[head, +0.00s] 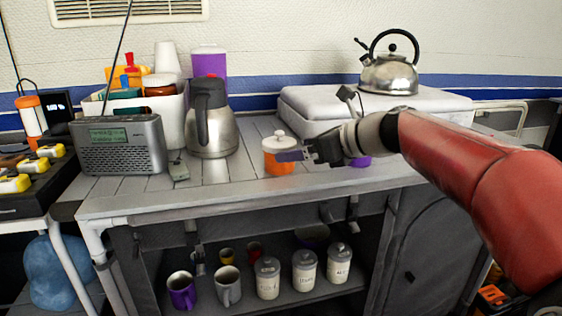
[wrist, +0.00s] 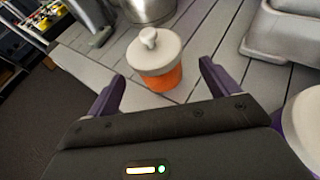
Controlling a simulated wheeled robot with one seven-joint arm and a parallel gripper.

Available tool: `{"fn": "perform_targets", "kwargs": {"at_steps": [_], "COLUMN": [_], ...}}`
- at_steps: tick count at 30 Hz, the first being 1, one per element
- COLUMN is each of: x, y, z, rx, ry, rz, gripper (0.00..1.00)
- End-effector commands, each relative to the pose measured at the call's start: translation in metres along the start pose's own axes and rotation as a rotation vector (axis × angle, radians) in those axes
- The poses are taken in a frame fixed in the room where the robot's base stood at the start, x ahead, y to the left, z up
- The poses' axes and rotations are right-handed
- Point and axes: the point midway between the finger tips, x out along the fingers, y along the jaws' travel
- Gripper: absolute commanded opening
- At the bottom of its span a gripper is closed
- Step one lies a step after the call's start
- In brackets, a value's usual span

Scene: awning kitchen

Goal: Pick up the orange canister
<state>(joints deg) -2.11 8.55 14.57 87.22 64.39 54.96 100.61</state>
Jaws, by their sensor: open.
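The orange canister (head: 281,166) has a pale lid with a knob and stands upright on the counter near its front edge. In the wrist view the canister (wrist: 167,79) lies ahead of my gripper (wrist: 162,85), roughly centred in line with the gap between its two purple fingers. My gripper (head: 292,156) is open and empty. In the head view one finger overlaps the right part of the canister. I cannot tell whether it touches.
A steel jug (head: 212,125) stands behind and left of the canister, with a radio (head: 118,146) farther left. A purple item (head: 360,161) is partly hidden under my wrist. A white cooler-like box (head: 310,103) bearing a kettle (head: 390,76) stands behind. Mugs and jars fill the shelf below.

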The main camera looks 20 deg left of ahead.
Motion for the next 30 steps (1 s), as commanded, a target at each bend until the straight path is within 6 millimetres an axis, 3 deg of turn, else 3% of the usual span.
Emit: {"fn": "perform_targets", "kwargs": {"at_steps": [12,22,30], "x": [0.056,0.062,0.062], "y": [0.004,0.004,0.004], "z": [-0.006,-0.005,-0.005], "rx": [-0.004,-0.005,-0.006], "ry": [0.004,0.003,0.004], "rz": [0.001,-0.002,-0.002], "gripper": [0.87,0.87,0.52]}}
